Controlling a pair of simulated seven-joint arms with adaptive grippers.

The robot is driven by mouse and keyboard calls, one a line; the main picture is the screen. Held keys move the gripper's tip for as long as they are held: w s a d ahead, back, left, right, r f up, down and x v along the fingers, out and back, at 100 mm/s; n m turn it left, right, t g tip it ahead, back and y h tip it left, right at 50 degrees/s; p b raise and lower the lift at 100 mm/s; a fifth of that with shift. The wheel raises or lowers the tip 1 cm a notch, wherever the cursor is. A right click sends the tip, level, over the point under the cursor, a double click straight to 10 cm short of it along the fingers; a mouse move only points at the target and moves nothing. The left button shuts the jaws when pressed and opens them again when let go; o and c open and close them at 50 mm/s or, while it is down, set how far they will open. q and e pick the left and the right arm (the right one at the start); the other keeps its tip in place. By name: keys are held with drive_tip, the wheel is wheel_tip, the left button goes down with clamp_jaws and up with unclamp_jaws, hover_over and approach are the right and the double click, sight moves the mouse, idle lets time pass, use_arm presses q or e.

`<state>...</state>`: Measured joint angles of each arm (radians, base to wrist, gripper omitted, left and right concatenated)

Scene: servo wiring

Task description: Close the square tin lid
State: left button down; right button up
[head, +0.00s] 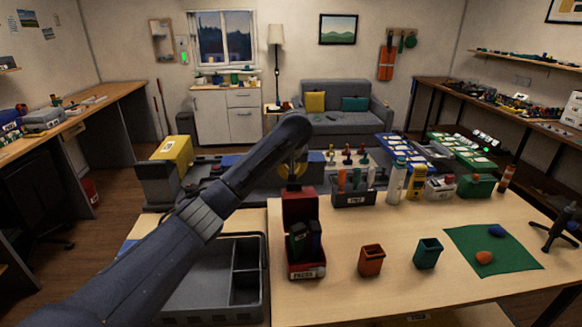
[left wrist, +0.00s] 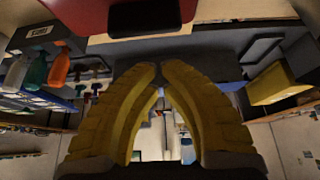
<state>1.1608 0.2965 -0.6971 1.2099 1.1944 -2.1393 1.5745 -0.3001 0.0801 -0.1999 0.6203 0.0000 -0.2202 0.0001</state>
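The square red tin (head: 307,270) stands on the near left part of the table with a label on its front and dark items inside. Its red lid (head: 299,203) stands raised at the back, so the tin is open. My left gripper (head: 293,172) is at the top of the lid, on its far side, partly hidden by my arm. In the left wrist view its yellow fingers (left wrist: 159,68) have their tips almost together with nothing between them. A red surface, apparently the lid (left wrist: 75,14), lies just beyond the tips. My right gripper is not in view.
A grey divided tray (head: 205,290) is left of the tin. A dark tool holder (head: 353,194) stands behind. The table front is clear.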

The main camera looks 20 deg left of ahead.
use_arm(q)
drive_tip(key=shift+s+d+r, duration=0.1)
drive_tip(key=shift+s+d, duration=0.15)
drive_tip(key=shift+s, duration=0.35)
drive_tip(key=shift+s+d+r, duration=0.15)
drive_tip(key=shift+s+d, duration=0.1)
drive_tip(key=shift+s, duration=0.4)
drive_tip(key=shift+s+d+r, duration=0.1)
drive_tip(key=shift+s+d, duration=0.15)
drive_tip(key=shift+s, duration=0.35)
drive_tip(key=shift+d, duration=0.1)
